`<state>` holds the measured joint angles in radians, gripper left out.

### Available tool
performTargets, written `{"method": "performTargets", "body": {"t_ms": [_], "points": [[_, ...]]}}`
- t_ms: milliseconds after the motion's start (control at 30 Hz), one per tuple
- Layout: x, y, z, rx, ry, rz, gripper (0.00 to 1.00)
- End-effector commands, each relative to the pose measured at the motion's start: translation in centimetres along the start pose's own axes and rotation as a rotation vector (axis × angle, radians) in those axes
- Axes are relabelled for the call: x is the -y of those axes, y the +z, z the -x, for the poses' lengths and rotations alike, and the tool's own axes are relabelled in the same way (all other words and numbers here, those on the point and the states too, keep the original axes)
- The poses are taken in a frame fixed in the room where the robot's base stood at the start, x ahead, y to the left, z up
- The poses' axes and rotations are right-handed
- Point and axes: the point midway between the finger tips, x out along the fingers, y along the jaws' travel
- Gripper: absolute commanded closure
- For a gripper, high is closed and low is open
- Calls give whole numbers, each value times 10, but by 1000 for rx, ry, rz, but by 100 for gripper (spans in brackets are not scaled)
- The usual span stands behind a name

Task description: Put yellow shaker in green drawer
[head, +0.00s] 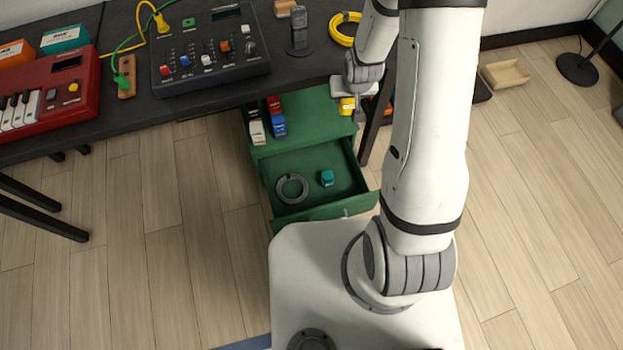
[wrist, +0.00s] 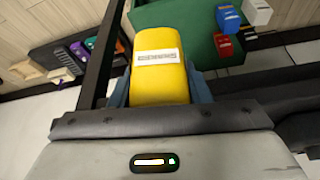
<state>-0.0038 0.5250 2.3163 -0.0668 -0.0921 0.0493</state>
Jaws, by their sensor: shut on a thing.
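My gripper (wrist: 160,95) is shut on the yellow shaker (wrist: 158,62), which has a white label and fills the middle of the wrist view. In the head view the yellow shaker (head: 347,106) shows only in part, at the right edge of the green cabinet top. The green drawer (head: 318,205) is pulled open below the cabinet top, in front of my base. It holds a grey ring (head: 292,188) and a small teal block (head: 327,178). The shaker is held above and behind the open drawer. Much of my gripper is hidden in the head view.
Red, white and blue items (head: 277,122) stand on the green cabinet top (head: 315,118). The dark desk (head: 130,115) overhangs the cabinet, with a mixer (head: 210,55) and a red keyboard (head: 62,95) on it. A dark desk leg (head: 371,135) stands right of the cabinet.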

Motion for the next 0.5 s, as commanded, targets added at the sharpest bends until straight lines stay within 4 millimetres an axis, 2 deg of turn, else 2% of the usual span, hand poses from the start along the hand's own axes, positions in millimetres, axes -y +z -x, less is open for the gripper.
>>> {"method": "performTargets", "body": {"t_ms": [67,167,267,367,500], "points": [[-3,0,-2,0,2,-6,85],[-6,2,-18,1,4,-5,85],[-9,6,-56,3,3,9,85],[-13,13,-113,5,-1,33,85],[-18,26,-204,4,-13,71,85]]}}
